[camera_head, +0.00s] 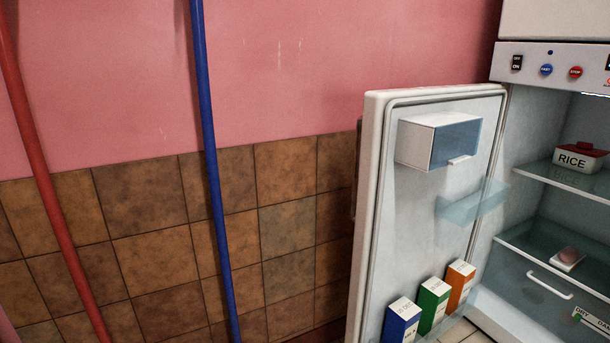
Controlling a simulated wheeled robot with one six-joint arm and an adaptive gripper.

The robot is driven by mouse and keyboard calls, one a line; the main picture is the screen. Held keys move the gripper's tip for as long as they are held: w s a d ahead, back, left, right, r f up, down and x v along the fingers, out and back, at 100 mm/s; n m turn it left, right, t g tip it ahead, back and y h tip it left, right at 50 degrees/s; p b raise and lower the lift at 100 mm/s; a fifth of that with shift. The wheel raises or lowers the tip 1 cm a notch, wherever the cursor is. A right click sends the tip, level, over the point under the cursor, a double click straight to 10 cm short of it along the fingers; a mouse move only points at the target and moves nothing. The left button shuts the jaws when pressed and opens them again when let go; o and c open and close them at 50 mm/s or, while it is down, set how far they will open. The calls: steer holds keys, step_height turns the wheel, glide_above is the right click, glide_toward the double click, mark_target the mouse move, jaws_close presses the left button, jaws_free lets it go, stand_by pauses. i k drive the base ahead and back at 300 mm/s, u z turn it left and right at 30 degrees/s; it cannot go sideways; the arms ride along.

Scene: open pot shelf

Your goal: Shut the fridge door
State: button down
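The fridge door (384,240) stands wide open at the right of the head view, swung out to the left of the fridge. Its inner side faces me, with a white box that has a blue front (428,145), a clear shelf (472,203) and blue, green and orange cartons low down. The fridge body (508,125) is at the right edge and its inside shows. A rice box (580,157) sits on the upper shelf. A dark strip, perhaps the handle, shows at the door's left edge. My gripper is not in view.
A red pipe (48,190) and a blue pipe (211,170) run up in front of the pink and brown tiled wall at left. A clear drawer with a white handle (550,285) is low in the fridge. A little pale floor shows beside the cartons.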

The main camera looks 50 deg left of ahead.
mark_target(414, 217)
steer(key=u, duration=1.05)
steer(key=i, duration=0.25)
